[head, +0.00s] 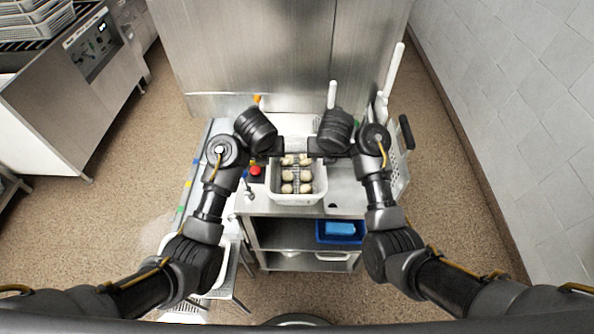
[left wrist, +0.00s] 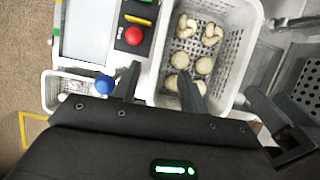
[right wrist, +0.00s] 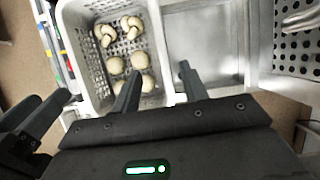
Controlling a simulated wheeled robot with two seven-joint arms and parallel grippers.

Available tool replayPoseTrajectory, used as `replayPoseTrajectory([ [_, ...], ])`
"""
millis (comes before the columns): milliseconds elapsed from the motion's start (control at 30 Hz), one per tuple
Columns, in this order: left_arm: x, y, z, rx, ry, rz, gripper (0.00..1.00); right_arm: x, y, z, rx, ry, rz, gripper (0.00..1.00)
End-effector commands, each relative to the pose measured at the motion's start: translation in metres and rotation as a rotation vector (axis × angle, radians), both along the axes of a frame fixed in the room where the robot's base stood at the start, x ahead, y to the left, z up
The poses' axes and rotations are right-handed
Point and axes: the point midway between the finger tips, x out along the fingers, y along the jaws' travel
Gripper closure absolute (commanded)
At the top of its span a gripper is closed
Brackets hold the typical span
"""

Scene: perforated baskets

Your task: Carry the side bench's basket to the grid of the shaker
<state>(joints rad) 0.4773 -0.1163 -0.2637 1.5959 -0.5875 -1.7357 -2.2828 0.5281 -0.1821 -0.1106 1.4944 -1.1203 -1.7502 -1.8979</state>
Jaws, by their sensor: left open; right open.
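I cannot identify the shaker's grid with certainty.
A red button (left wrist: 133,36) and a blue knob (left wrist: 104,84) are left of the basket. A blue bin (head: 340,230) sits on the shelf below. A steel machine (head: 60,100) with stacked baskets (head: 35,20) stands far left.

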Motion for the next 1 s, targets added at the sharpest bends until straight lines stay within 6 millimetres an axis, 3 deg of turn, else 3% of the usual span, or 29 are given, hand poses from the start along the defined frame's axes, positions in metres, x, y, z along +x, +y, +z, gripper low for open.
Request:
replayPoseTrajectory([
  [600,0.034,-0.002,-0.080,0.001,0.002,-0.004,0.57,0.033,-0.004,-0.081,-0.002,0.004,-0.007,0.56],
  [1000,0.041,-0.002,-0.098,0.000,0.000,-0.003,0.57,0.040,-0.004,-0.098,-0.001,0.001,-0.007,0.56],
])
